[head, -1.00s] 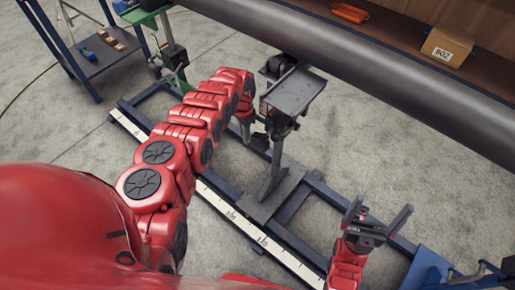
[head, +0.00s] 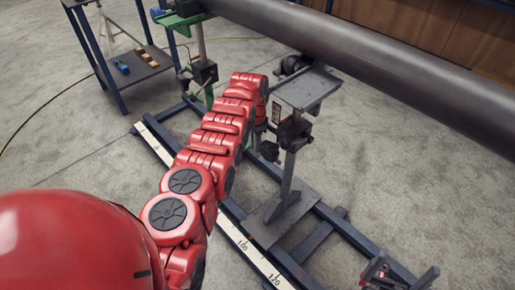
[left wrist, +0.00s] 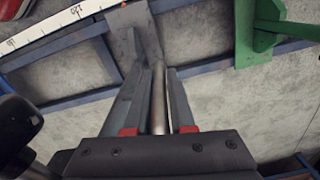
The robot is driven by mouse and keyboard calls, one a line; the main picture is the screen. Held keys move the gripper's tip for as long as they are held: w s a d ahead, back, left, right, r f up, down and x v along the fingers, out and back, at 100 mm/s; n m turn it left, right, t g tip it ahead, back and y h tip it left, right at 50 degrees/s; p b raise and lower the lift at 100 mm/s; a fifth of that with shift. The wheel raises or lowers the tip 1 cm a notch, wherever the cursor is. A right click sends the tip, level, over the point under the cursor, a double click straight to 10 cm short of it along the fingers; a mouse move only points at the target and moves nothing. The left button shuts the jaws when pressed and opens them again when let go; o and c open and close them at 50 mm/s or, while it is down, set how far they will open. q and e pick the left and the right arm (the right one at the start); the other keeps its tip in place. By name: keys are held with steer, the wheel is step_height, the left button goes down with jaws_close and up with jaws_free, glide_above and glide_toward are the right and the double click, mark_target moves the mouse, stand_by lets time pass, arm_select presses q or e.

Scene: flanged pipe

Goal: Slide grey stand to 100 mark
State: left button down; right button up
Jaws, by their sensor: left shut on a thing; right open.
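The grey stand (head: 290,170) stands upright on the blue floor rails in the head view, with a flat top plate (head: 308,88) and a flat foot. Its foot (left wrist: 130,35) also shows in the left wrist view. My left gripper (left wrist: 156,88) is shut on the stand's post; in the head view its fingers are mostly hidden by the stand and my arm. A white scale (head: 242,243) runs along the near rail, with a mark that looks like 100 near the foot and 120 further right. My right gripper (head: 402,274) is open and empty at the lower right edge.
A large dark pipe (head: 370,80) crosses above the rails, behind the stand's top plate. A green stand (head: 203,65) is at the left and also shows in the left wrist view (left wrist: 257,35). A blue shelf cart (head: 135,75) stands at the upper left.

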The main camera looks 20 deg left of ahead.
arm_select(q)
steer(key=shift+a, duration=0.2)
steer(key=c, duration=0.8)
jaws_free()
steer(key=shift+d, duration=0.1)
step_height(320, 180, up, 12)
steer(key=p, duration=0.5)
